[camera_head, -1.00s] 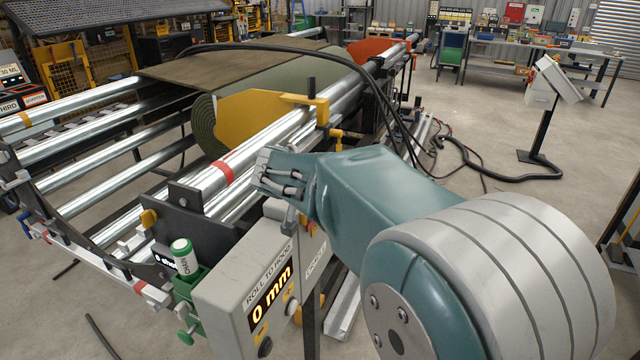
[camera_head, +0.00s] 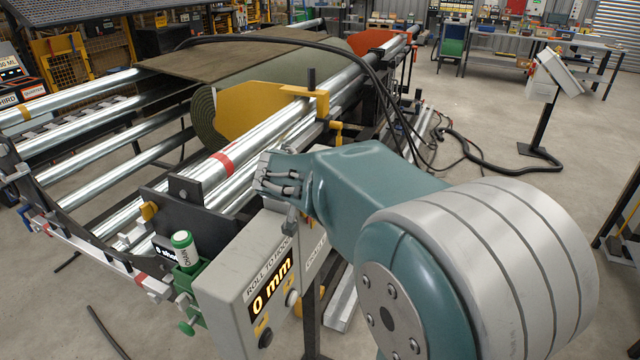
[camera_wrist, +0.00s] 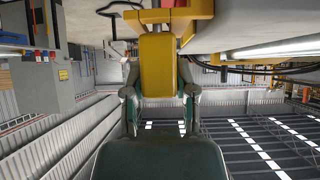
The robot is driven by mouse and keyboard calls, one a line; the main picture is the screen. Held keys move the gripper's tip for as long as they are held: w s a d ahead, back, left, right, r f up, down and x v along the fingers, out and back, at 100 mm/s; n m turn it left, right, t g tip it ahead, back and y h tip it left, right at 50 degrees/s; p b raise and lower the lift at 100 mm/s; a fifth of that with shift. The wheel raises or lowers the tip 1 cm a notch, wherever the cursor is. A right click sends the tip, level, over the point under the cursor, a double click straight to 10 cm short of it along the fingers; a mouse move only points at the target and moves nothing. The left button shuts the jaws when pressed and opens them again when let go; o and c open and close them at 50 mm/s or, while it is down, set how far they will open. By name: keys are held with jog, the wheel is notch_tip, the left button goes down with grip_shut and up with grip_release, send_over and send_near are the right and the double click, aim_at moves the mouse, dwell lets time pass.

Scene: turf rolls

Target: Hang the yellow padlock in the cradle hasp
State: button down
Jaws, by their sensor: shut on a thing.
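In the wrist view a yellow block, which I take for the yellow padlock (camera_wrist: 158,66), sits between the two fingers of my gripper (camera_wrist: 160,92). The fingers press on its sides. Its top reaches up to an orange-yellow bracket (camera_wrist: 190,14); I cannot tell whether they touch. I cannot make out the shackle. In the head view my gripper (camera_head: 266,180) is beside the front end of the roller cradle (camera_head: 210,172), above the grey control box (camera_head: 262,282). The padlock is hidden there, and I cannot pick out the hasp.
A yellow plate and clamp (camera_head: 318,98) stand on the cradle behind my gripper. A green holder with a chalk tube (camera_head: 185,250) is left of the control box. Black hoses (camera_head: 385,100) arch over the turf roll (camera_head: 205,115). Open floor lies to the right, around a post-mounted panel (camera_head: 545,110).

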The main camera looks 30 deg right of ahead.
jog(key=shift+f, duration=0.15)
jog(key=shift+c, duration=1.7)
grip_release()
jog(key=v, duration=1.2)
jog(key=shift+f, duration=0.15)
jog(key=s+a+f+n+y, duration=0.2)
jog(key=s+f+n, duration=0.1)
jog(key=s, duration=0.3)
jog(key=s+a+f+n+y, duration=0.2)
jog(key=s+n+y, duration=0.1)
jog(key=s, duration=0.4)
jog(key=s+a+f+n+y, duration=0.3)
jog(key=s+n, duration=0.1)
jog(key=s, duration=0.2)
jog(key=shift+s+f+n+g, duration=0.3)
jog(key=shift+f+g, duration=0.05)
jog(key=shift+g, duration=0.05)
